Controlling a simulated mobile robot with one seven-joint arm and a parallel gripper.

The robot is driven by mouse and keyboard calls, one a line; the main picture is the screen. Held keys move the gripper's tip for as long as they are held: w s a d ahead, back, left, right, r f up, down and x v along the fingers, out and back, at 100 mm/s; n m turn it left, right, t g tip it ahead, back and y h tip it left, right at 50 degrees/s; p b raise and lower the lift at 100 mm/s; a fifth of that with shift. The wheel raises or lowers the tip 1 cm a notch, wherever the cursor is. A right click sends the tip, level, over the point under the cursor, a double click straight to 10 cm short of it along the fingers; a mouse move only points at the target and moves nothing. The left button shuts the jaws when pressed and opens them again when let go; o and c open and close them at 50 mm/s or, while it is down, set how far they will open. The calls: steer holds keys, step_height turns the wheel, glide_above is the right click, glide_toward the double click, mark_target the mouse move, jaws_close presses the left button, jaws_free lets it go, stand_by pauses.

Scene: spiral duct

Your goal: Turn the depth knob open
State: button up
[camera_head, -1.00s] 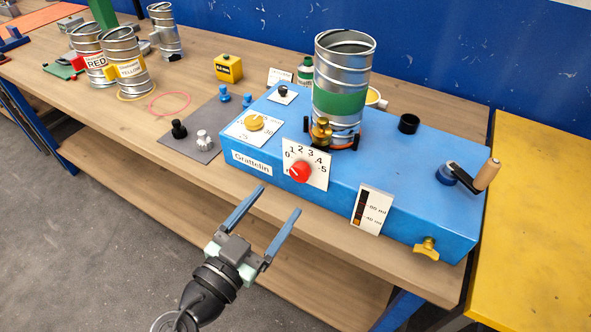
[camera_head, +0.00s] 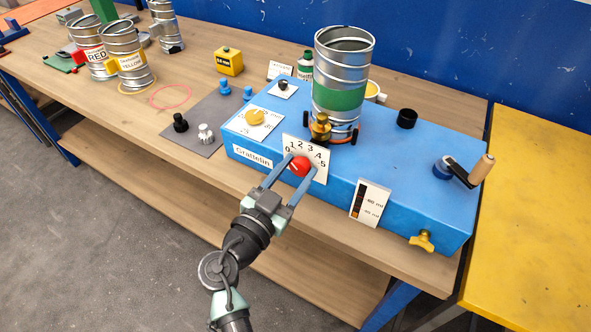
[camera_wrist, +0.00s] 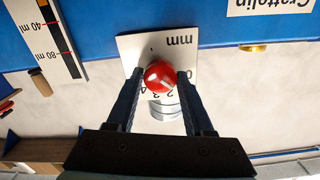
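The red depth knob (camera_head: 300,167) sits on a white dial plate (camera_head: 293,141) marked 0 to 5, on the front of the blue machine (camera_head: 340,180). In the wrist view the red knob (camera_wrist: 160,76) is in the middle, with the dial upside down. My gripper (camera_head: 303,162) reaches the knob from the front, one finger on each side. In the wrist view its fingertips (camera_wrist: 161,72) lie close against the knob's sides, and it looks shut on it. The fingers hide part of the dial, and I cannot read the knob's pointer clearly.
A metal can with a green band (camera_head: 342,95) stands on the machine behind the knob. A yellow knob (camera_head: 255,117) is to the left. A fill gauge (camera_head: 369,203), brass valve (camera_head: 422,241) and crank (camera_head: 470,171) are to the right. Open floor lies in front.

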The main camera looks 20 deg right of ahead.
jaws_close()
